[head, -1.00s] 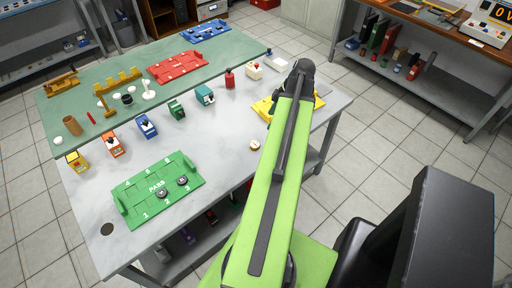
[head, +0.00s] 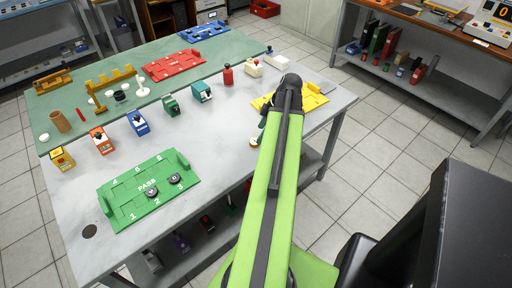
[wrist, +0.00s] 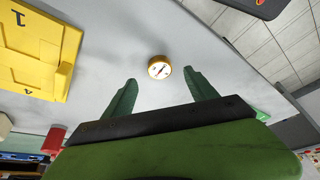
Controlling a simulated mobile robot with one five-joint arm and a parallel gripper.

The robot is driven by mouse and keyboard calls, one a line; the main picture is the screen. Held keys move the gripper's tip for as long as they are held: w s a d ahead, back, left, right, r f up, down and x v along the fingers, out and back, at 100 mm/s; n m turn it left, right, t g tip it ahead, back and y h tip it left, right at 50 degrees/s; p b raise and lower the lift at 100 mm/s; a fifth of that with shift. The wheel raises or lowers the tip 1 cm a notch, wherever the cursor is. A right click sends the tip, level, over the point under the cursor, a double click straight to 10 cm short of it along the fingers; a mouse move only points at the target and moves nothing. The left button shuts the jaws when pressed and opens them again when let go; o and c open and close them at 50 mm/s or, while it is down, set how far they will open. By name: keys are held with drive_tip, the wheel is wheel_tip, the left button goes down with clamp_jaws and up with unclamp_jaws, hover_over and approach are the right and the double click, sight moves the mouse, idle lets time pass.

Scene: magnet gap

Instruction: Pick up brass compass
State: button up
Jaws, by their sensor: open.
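The brass compass (wrist: 159,67) is a small round brass disc with a white dial and a needle. It lies face up on the pale table top. In the wrist view it sits ahead of my gripper (wrist: 161,85), roughly between the lines of the two green fingertips and not gripped. My gripper is open and empty. My gripper's fingers are mostly hidden behind the arm there.
A yellow tray (head: 311,101) lies behind my arm. The table around the compass is clear.

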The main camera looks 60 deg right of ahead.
drive_tip(key=b+x, duration=0.5)
drive_tip(key=shift+f, duration=0.25)
drive_tip(key=shift+r, duration=0.2)
drive_tip(key=shift+s, duration=0.1)
clamp_jaws()
drive_tip(key=shift+r+p, duration=0.55)
drive_tip(key=shift+p, duration=0.15)
wheel_tip(320, 180, up, 4)
drive_tip(key=p, duration=0.4)
drive_tip(key=s+r+p, duration=0.6)
drive_tip(key=s, duration=0.5)
drive_tip(key=shift+s+d, duration=0.2)
drive_tip(key=shift+s, duration=0.15)
